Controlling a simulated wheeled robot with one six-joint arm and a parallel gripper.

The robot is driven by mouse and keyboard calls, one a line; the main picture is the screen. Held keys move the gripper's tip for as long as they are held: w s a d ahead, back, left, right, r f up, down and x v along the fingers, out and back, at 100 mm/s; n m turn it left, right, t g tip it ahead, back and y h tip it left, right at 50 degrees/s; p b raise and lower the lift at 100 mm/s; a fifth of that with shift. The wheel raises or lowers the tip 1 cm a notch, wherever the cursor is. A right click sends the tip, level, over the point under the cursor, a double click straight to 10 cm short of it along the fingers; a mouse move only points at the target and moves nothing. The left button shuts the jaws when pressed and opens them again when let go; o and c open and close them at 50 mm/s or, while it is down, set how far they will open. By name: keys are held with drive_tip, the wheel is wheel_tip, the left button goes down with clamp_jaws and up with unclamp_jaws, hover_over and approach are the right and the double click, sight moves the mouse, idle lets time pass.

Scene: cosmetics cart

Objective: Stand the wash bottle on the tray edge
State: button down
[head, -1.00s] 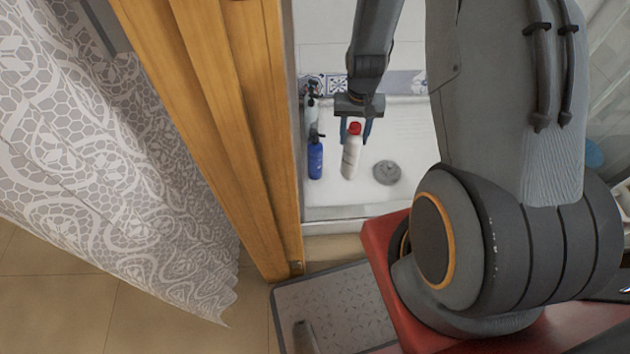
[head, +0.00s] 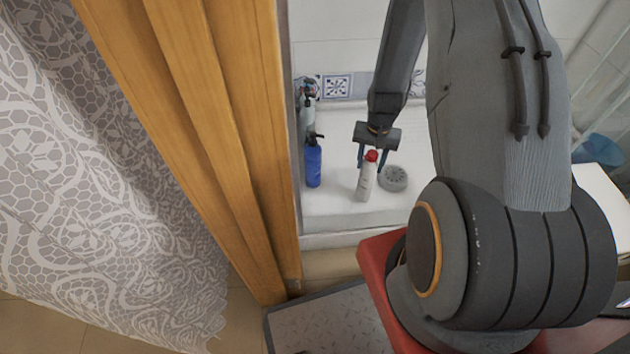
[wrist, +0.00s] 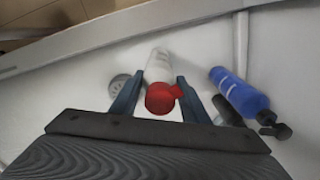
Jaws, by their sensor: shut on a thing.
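The wash bottle (head: 364,182) is white with a red cap, in the head view over the white shower tray (head: 330,207). It looks roughly upright, slightly tilted. My gripper (head: 371,162) is shut on it from above, blue fingers on either side near the cap. In the wrist view the bottle (wrist: 158,66) sits between my fingers (wrist: 157,95), its red cap nearest the camera. I cannot tell whether its base touches the tray floor. The tray edge (head: 345,238) is the pale front rim, a short way in front of the bottle.
A blue pump bottle (head: 313,166) stands left of the wash bottle, with a pale bottle (head: 307,118) behind it. A round grey drain cover (head: 393,178) lies close on the right. A wooden door frame (head: 240,150) bounds the left. The tray's front floor is clear.

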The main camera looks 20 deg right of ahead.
drive_tip(key=w+a+f+b, duration=0.1)
drive_tip(key=a+b, duration=0.1)
drive_tip(key=a, duration=0.6)
drive_tip(key=w+a+f+b, duration=0.1)
drive_tip(key=w+a+f, duration=0.1)
drive_tip(key=a, duration=0.6)
drive_tip(key=shift+w+a+f+b, duration=0.15)
drive_tip(key=shift+a+f+b, duration=0.05)
drive_tip(key=shift+a+b, duration=0.2)
drive_tip(key=shift+f, duration=0.1)
drive_tip(key=c, duration=1)
unclamp_jaws()
wheel_tip(320, 180, up, 12)
drive_tip(key=p, duration=0.3)
drive_tip(key=shift+p, duration=0.35)
